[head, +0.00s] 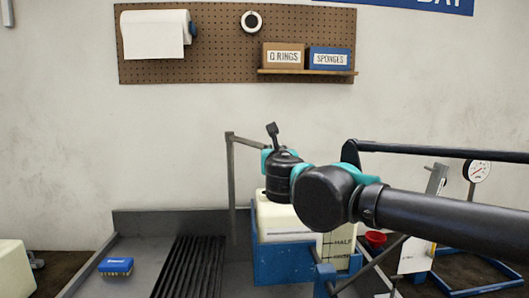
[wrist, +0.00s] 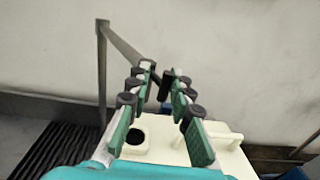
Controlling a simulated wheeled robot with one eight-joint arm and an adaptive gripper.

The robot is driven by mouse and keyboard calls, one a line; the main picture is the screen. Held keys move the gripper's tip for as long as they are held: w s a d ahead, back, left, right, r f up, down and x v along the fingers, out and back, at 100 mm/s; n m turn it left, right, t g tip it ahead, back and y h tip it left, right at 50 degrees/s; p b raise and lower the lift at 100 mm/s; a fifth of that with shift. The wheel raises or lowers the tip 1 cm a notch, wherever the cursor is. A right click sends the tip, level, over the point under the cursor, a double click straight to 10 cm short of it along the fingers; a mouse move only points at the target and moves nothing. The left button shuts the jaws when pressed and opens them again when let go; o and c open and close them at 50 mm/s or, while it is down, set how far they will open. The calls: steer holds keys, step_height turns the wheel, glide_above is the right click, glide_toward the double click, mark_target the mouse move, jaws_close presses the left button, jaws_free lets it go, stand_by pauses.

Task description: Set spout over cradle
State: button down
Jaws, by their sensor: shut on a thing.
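The spout is a grey pipe arm (head: 247,142) on a thin upright post; its free end is hidden behind my wrist in the head view. In the wrist view the spout arm (wrist: 125,45) slopes down to the right, its end between my fingertips. My gripper (wrist: 161,75) is closed on that end, its green-padded fingers reaching away from the camera. The blue cradle (head: 268,266) holds a cream tank (head: 280,222) below my wrist. In the wrist view the tank (wrist: 165,150) shows a dark round opening left of a raised handle. Height above the opening is hard to judge.
A sink with a dark ribbed grate (head: 190,265) lies left of the cradle, with a blue sponge (head: 116,266) on its left side. A red cup (head: 376,239) and a pressure gauge (head: 479,171) stand at the right. A pegboard (head: 220,60) hangs on the wall.

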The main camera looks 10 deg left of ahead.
steer(key=shift+w+d+r, duration=0.15)
steer(key=shift+w+d, duration=0.3)
steer(key=c, duration=1.6)
jaws_free()
steer(key=shift+w+d, duration=0.1)
steer(key=shift+d, duration=0.1)
steer(key=shift+o, duration=0.2)
steer(key=shift+w, duration=0.1)
steer(key=s+d, duration=0.1)
steer(key=s, duration=1.1)
steer(key=shift+d, duration=0.15)
